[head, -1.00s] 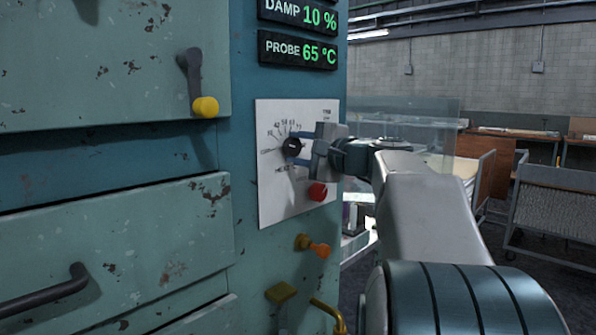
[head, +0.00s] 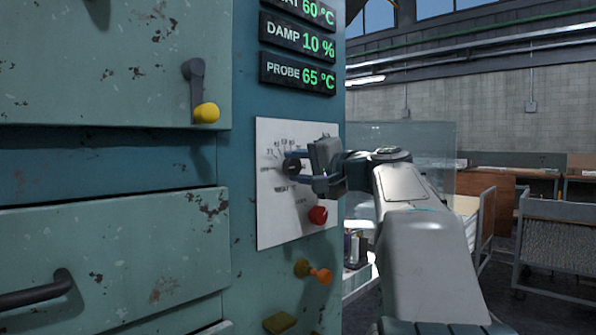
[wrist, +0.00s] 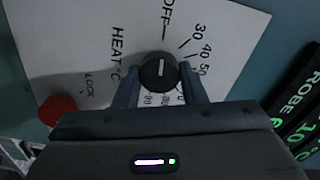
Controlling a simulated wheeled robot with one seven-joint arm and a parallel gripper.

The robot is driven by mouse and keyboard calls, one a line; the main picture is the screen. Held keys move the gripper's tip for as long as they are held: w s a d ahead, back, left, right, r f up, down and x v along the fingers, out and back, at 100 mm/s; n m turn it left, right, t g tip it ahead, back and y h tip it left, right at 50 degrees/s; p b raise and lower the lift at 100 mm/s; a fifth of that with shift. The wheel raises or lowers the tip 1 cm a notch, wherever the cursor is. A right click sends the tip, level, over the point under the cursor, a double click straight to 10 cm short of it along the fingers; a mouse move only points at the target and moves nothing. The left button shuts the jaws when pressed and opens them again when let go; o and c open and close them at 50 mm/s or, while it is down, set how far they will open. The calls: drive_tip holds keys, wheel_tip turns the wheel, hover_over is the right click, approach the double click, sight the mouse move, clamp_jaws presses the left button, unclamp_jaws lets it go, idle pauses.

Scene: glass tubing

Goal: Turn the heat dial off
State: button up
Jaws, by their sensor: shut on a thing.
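The black heat dial (head: 291,167) is on a white panel (head: 270,225) on the teal cabinet front. My gripper (head: 297,167) reaches it from the right, with one finger above and one below it. In the wrist view the dial (wrist: 158,70) sits between the two fingertips (wrist: 159,84), which are closed on its sides. A white line on the dial runs nearly up and down in that view, roughly in line with the OFF mark (wrist: 167,22) above it. Numbers 30, 40 and 50 lie to the right of OFF.
A red knob (head: 317,215) marked LOCK in the wrist view sits below the dial. An orange knob (head: 320,275) and a yellow-tipped lever (head: 206,113) also stick out of the cabinet. Displays read 60 °C, DAMP 10 % and PROBE 65 °C (head: 298,74). Carts stand at the right.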

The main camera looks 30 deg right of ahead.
drive_tip(key=shift+f, duration=0.1)
drive_tip(key=o, duration=1)
drive_tip(key=p+v, duration=0.1)
drive_tip(key=v, duration=1.3)
drive_tip(key=shift+w, duration=0.1)
